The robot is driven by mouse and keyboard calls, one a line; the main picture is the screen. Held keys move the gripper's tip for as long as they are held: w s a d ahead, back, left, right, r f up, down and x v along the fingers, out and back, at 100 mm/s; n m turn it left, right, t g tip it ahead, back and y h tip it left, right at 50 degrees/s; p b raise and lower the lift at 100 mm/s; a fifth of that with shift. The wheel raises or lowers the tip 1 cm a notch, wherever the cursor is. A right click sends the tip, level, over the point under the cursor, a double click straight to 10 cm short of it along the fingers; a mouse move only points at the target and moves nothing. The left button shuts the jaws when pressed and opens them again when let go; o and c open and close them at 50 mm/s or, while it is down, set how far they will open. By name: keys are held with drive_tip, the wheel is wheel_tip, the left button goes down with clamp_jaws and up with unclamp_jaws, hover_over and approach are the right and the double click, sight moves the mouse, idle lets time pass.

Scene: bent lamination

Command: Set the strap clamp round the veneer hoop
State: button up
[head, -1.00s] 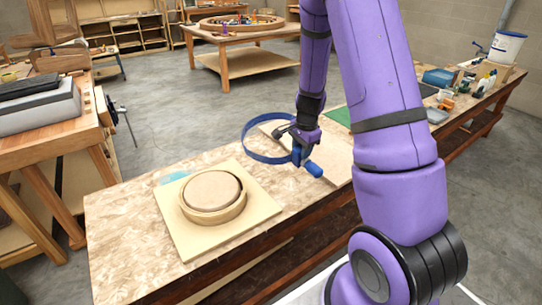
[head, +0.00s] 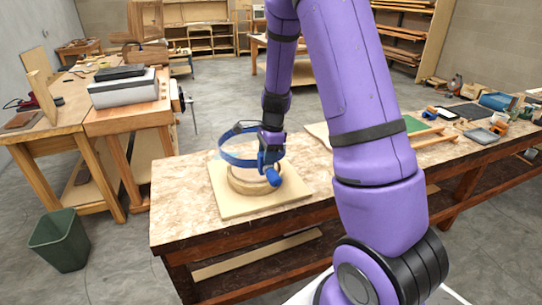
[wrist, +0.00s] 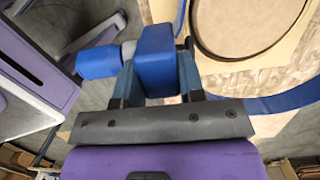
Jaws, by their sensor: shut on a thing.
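The strap clamp is a blue band loop (head: 238,161) with a blue block (wrist: 157,60) and a blue handle (head: 272,177). My gripper (head: 268,160) is shut on the block, which shows between its fingers in the wrist view. The veneer hoop (head: 240,187) is a pale wooden ring around a round brown form, lying on a square board (head: 288,195). The loop is over the hoop and seems to be above its rim. My gripper and the handle hide the hoop's right side. The wrist view shows part of the hoop (wrist: 197,40) beyond the block.
The board lies on a workbench (head: 180,215) with bare room at its left and front. Wooden strips and a green mat (head: 412,124) lie farther right. Trays and tools stand at the bench's far right. A green bin (head: 60,240) stands on the floor at left.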

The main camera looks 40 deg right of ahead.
drive_tip(key=shift+a+f, duration=0.2)
drive_tip(key=shift+f, duration=0.45)
drive_tip(key=shift+d+f, duration=0.1)
drive_tip(key=shift+f, duration=6.05)
